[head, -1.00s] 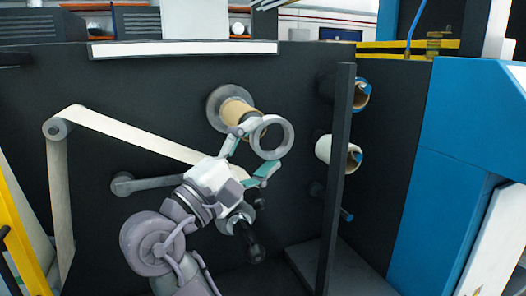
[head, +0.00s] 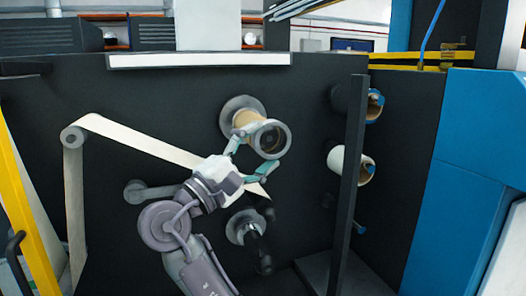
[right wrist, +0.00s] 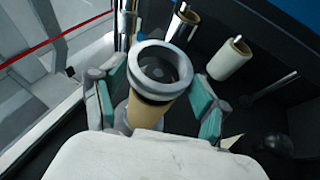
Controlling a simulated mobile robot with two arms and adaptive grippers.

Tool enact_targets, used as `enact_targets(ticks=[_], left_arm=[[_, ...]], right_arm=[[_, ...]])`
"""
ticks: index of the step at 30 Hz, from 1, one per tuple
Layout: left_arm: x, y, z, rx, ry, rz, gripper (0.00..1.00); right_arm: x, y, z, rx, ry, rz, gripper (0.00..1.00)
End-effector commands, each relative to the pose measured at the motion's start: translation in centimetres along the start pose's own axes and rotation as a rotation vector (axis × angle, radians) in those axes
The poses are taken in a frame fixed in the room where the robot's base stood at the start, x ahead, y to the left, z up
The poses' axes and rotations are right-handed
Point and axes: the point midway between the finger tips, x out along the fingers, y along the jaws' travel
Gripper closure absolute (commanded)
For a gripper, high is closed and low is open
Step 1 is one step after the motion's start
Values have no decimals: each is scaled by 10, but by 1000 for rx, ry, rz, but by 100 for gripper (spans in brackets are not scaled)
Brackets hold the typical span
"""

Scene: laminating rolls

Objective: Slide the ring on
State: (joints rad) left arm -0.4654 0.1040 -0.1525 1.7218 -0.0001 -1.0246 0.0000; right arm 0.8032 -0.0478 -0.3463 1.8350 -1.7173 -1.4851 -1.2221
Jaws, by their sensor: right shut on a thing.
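The grey ring (head: 286,142) is at the free end of the brown cardboard core (head: 247,119) on its round flange (head: 228,112). My right gripper (head: 254,154) is shut on the ring, with one teal-padded finger at its upper left and one at its lower right. In the right wrist view the ring (right wrist: 160,46) is between the fingers (right wrist: 158,72), roughly in line with the core (right wrist: 145,115). A dark round end shows through its opening. I cannot tell how far the ring is over the core. My left gripper is not in view.
A pale web (head: 140,139) runs from a roller (head: 73,137) behind my right arm. A dark upright post (head: 349,180) stands to the right, by a white roll (head: 338,161) and another roll (head: 375,104). A black spindle (head: 245,227) sticks out below.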

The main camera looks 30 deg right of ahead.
Motion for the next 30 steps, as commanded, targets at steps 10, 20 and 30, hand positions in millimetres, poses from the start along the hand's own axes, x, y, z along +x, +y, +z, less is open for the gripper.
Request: enact_targets(ticks=[10, 20, 30], left_arm=[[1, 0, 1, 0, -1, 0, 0], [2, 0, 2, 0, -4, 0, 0], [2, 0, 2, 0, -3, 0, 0]], right_arm=[[8, 0, -19, -2, -2, 2, 64], [7, 0, -17, 0, 0, 1, 76], [5, 0, -11, 0, 0, 1, 76]])
